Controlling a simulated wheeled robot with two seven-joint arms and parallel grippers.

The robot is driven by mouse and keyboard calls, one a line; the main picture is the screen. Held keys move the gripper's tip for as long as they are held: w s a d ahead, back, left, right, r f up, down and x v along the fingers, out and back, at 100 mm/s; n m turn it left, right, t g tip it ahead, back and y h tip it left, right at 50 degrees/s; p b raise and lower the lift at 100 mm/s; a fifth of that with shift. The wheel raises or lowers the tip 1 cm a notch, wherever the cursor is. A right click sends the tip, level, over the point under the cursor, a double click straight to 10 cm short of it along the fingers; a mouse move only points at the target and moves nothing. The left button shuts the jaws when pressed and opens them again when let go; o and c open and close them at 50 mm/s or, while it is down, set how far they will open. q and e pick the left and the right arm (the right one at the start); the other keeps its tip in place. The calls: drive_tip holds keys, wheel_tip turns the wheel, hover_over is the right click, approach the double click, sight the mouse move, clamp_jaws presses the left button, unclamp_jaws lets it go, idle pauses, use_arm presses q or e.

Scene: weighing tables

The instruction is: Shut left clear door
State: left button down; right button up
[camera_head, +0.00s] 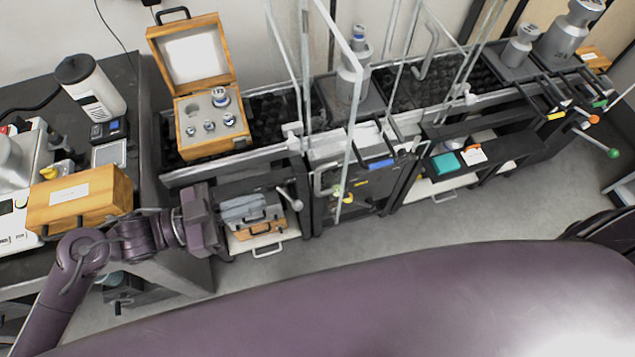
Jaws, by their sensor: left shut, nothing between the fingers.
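The left clear door (351,120) is a glass panel with a pale frame. It juts out from the weighing bench towards me and stands open, with its lower front corner over the drawer front. My left gripper (219,230) is at the left, in front of the bench and below the wooden weight box. It is shut and empty, well to the left of the door and not touching it. My right gripper is not in view.
An open wooden box of weights (210,115) stands on the bench's left part. A closed wooden box (78,199) sits on the left table beside my left arm. A tray with small cases (268,242) juts out near the gripper. More glass panels (468,60) and metal weights (572,30) stand to the right.

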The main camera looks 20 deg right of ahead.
sight(343, 175)
use_arm(q)
drive_tip(key=d+p, duration=0.1)
drive_tip(key=d, duration=0.3)
drive_tip(key=d+p, duration=0.2)
drive_tip(key=d, duration=0.2)
drive_tip(key=w+d+p, duration=0.1)
drive_tip(key=d, duration=0.3)
drive_tip(key=shift+w+d+r, duration=0.1)
drive_tip(key=shift+d+r, duration=0.05)
drive_tip(key=shift+d, duration=0.05)
drive_tip(key=shift+d+p, duration=0.3)
drive_tip(key=shift+d, duration=0.35)
